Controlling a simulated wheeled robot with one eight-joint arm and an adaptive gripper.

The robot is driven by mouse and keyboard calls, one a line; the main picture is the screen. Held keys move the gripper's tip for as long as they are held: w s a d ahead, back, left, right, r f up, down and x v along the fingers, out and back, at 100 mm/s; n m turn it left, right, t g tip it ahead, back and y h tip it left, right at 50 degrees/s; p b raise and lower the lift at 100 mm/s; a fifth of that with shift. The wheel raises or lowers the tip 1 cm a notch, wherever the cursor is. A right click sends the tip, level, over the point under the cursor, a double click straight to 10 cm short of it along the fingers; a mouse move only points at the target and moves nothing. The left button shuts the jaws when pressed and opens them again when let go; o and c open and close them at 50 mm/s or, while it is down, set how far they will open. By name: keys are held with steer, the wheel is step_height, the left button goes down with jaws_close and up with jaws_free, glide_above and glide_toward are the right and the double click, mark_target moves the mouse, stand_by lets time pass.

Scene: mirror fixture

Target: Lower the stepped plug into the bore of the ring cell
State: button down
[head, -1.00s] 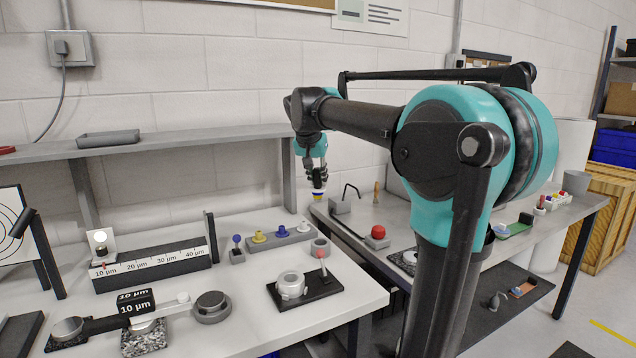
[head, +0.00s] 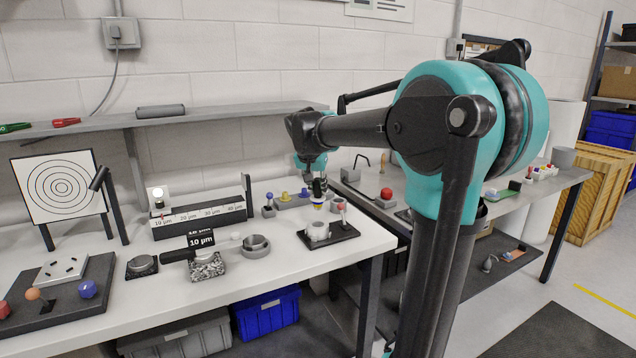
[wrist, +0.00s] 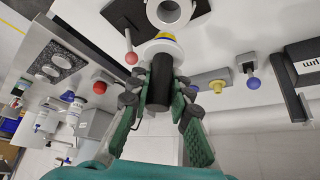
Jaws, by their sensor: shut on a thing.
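The stepped plug (head: 319,203) hangs below my gripper (head: 318,188), showing blue, yellow and white bands in the head view. In the wrist view its dark cylindrical grip (wrist: 160,85) is between the fingers of my gripper (wrist: 160,92), with a pale flange and yellow part beyond. My gripper is shut on it. The ring cell (head: 317,233) is a white ring on a black plate, below the plug in the head view. The wrist view shows the ring cell (wrist: 191,24) with its open bore at the top edge. The plug appears outside the bore, above the cell.
A red-tipped post (head: 340,210) stands on the black plate (head: 342,235) beside the cell. A grey rack (head: 290,204) with coloured plugs and a small blue-knobbed holder (head: 268,211) stand behind. A round grey dish (head: 256,249) lies to the left. A second bench with a red button (head: 386,193) is at right.

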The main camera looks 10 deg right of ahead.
mark_target(317, 207)
steer(key=shift+f, duration=2.35)
steer(key=shift+f, duration=2.15)
steer(key=c, duration=1.3)
jaws_free()
steer(key=v, duration=1.2)
steer(key=s+d+f+n+y, duration=0.1)
steer(key=s+d+f, duration=0.1)
steer(key=s+f, duration=0.6)
steer(key=s+d+f+n+y, duration=0.1)
steer(key=s+d+f+n, duration=0.1)
steer(key=s+f, duration=0.6)
steer(key=s+d+f+n+g, duration=0.1)
steer(key=s+d+f+n, duration=0.1)
steer(key=s+f, duration=0.7)
steer(key=shift+d+f+y, duration=0.2)
steer(key=shift+f, duration=0.35)
steer(key=shift+d+f+y, duration=0.2)
steer(key=shift+d+f, duration=0.05)
steer(key=shift+f, duration=0.25)
